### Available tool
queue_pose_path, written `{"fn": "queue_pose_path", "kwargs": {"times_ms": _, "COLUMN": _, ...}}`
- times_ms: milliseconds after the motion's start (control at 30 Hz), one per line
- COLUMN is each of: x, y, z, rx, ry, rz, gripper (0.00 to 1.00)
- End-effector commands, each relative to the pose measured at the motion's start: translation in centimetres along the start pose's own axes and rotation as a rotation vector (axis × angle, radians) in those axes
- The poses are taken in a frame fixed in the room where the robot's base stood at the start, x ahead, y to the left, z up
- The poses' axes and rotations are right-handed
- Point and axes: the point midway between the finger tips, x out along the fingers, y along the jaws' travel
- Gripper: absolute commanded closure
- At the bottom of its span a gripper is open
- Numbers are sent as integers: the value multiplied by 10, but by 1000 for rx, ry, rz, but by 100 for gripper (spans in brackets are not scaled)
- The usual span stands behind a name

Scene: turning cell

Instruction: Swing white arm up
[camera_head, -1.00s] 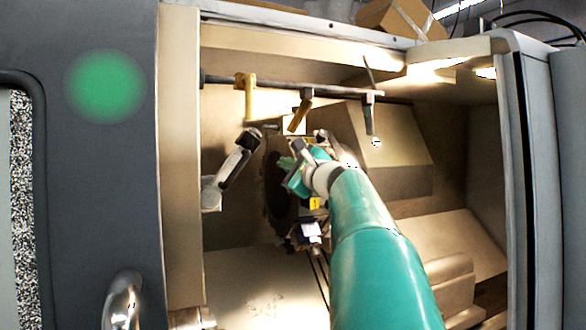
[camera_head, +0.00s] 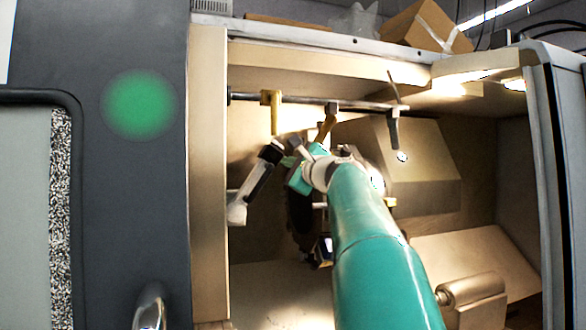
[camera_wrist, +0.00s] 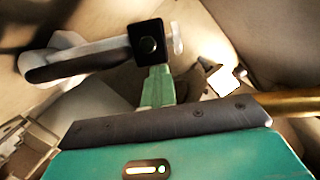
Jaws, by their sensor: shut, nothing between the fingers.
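The white arm (camera_head: 238,210) has a dark middle section and a black block at its upper end. It slants up and right from the left wall inside the machine. In the wrist view the white arm (camera_wrist: 62,62) lies across the upper left, its black block (camera_wrist: 147,42) near the middle. My gripper (camera_head: 290,152) is at the arm's upper end. In the wrist view my gripper (camera_wrist: 158,80) has its green fingers together and empty, their tips right at the block's lower edge. I cannot tell whether they touch it.
A horizontal bar (camera_head: 350,104) with tan and dark hanging pieces (camera_head: 271,112) runs above the white arm. A boxy tan housing (camera_head: 425,165) stands right of my arm. A grey door (camera_head: 120,200) with a green disc bounds the opening on the left. My own arm hides the middle.

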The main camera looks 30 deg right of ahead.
Motion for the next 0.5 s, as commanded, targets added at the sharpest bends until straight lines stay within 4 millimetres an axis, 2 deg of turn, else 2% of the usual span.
{"fn": "queue_pose_path", "kwargs": {"times_ms": 100, "x": 5, "y": -4, "z": 21, "rx": -107, "ry": -6, "rz": 25, "gripper": 100}}
{"fn": "queue_pose_path", "kwargs": {"times_ms": 300, "x": 12, "y": -5, "z": 48, "rx": -267, "ry": -6, "rz": 67, "gripper": 100}}
{"fn": "queue_pose_path", "kwargs": {"times_ms": 500, "x": 14, "y": -6, "z": 56, "rx": -318, "ry": -3, "rz": 79, "gripper": 100}}
